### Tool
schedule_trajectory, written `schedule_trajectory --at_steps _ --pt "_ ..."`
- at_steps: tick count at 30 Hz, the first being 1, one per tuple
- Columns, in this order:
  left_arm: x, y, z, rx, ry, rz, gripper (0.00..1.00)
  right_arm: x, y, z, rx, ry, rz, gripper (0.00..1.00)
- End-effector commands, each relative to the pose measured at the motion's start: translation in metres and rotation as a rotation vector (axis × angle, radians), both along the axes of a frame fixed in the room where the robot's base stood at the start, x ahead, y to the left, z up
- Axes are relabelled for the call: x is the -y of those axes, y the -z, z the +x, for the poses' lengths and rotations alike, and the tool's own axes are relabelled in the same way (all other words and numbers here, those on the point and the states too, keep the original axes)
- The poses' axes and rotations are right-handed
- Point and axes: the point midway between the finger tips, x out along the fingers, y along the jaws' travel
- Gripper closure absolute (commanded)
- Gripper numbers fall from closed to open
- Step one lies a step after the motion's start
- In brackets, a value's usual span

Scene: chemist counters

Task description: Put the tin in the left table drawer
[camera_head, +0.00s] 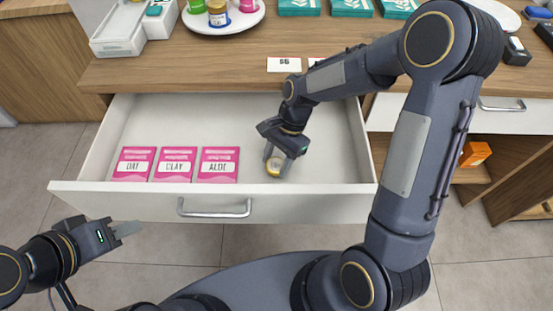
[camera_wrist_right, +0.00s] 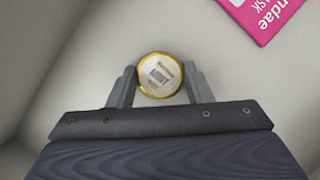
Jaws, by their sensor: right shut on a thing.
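The tin (camera_head: 274,167) is small and round, with a gold rim and a pale printed lid. My right gripper (camera_head: 277,160) is shut on it, inside the open left table drawer (camera_head: 250,115). In the right wrist view the tin (camera_wrist_right: 161,75) sits between the two fingers of my right gripper (camera_wrist_right: 160,86), over the pale drawer floor. I cannot tell whether it touches the floor. My left gripper (camera_head: 127,230) is outside, in front of the drawer's left part, with nothing seen in it; its finger gap is not clear.
Several pink packets (camera_head: 177,165) lie along the drawer's front left; one pink packet (camera_wrist_right: 275,12) shows in the wrist view. The drawer's back left floor is clear. On the counter (camera_head: 180,70) stand a white plate (camera_head: 240,22) with tins, teal boxes (camera_head: 300,6) and a price card (camera_head: 284,65).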

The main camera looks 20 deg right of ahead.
Motion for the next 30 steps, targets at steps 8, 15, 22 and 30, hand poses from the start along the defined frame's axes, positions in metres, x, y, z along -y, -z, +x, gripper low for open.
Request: schedule_trajectory --at_steps 8,15,22,30 --pt "0.000 0.001 0.000 0.000 0.000 0.000 0.64 0.000 0.002 0.000 0.000 0.000 0.000 0.37" --pt "0.000 0.001 0.000 0.000 0.000 0.000 0.64 0.000 0.002 0.000 0.000 0.000 0.000 0.32" --pt "0.000 -0.003 0.000 0.000 0.000 0.000 0.64 0.003 -0.011 0.003 0.003 0.001 0.000 0.32" --pt "0.000 -0.014 0.000 0.000 0.000 0.000 0.64 0.022 -0.065 0.014 0.006 0.002 0.001 0.32"
